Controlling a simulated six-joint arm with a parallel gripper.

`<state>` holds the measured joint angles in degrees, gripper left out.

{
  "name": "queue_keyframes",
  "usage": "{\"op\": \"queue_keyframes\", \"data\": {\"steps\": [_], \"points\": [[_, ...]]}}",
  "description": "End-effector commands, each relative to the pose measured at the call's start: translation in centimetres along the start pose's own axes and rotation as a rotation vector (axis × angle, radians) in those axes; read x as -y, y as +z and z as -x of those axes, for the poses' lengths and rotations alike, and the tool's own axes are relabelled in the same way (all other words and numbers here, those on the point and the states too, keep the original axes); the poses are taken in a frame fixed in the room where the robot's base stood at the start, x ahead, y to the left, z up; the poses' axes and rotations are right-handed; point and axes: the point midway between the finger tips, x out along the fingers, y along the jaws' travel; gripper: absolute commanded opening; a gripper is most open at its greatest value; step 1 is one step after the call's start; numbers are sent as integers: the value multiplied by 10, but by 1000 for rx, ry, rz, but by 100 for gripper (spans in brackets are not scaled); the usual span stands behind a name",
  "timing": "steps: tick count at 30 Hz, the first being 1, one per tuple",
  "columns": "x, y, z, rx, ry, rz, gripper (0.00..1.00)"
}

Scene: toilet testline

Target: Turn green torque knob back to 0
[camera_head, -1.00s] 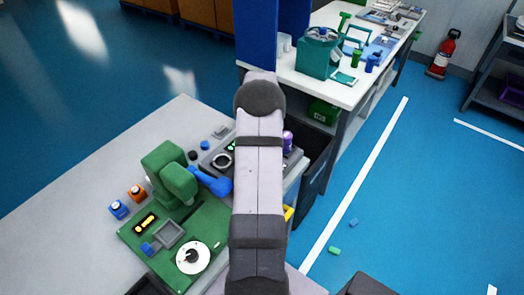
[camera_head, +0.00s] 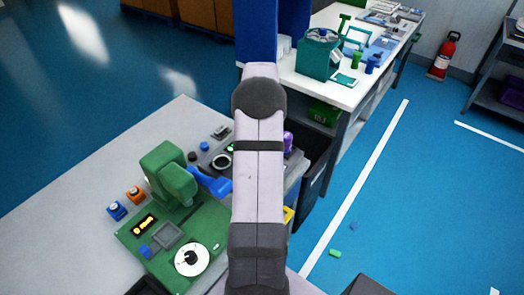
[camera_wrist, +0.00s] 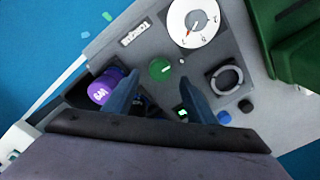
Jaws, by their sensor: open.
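In the wrist view the round green knob (camera_wrist: 160,70) sits on a grey panel (camera_wrist: 153,50), with a small light mark near its right side. My gripper (camera_wrist: 159,78) is open, with one dark blue finger on each side of the knob in the picture. Nothing is held. I cannot tell how far the fingertips stand above the panel. A white dial (camera_wrist: 186,15) with a red needle is beyond the knob. A small green-lit display (camera_wrist: 182,112) shows between the fingers. In the head view my arm hides the knob and my gripper.
A purple cylinder (camera_wrist: 101,91) stands left of the fingers. A dark ring fixture (camera_wrist: 225,80), a blue button (camera_wrist: 223,117) and a black button (camera_wrist: 246,106) lie right. A tall green machine (camera_head: 168,175) with a blue handle (camera_head: 210,182) stands on the grey table (camera_head: 75,205).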

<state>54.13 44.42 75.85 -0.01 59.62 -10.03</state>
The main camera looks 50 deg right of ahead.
Motion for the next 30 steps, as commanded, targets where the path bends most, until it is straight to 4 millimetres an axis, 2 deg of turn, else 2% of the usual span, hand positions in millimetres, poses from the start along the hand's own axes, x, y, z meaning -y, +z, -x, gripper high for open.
{"op": "queue_keyframes", "data": {"steps": [4,9,24,28,30], "points": [[0,0,17,-2,0,0,51],[0,0,28,0,0,0,51],[1,1,30,2,1,1,51],[10,14,35,29,24,-1,51],[19,28,41,58,52,-6,51]]}}
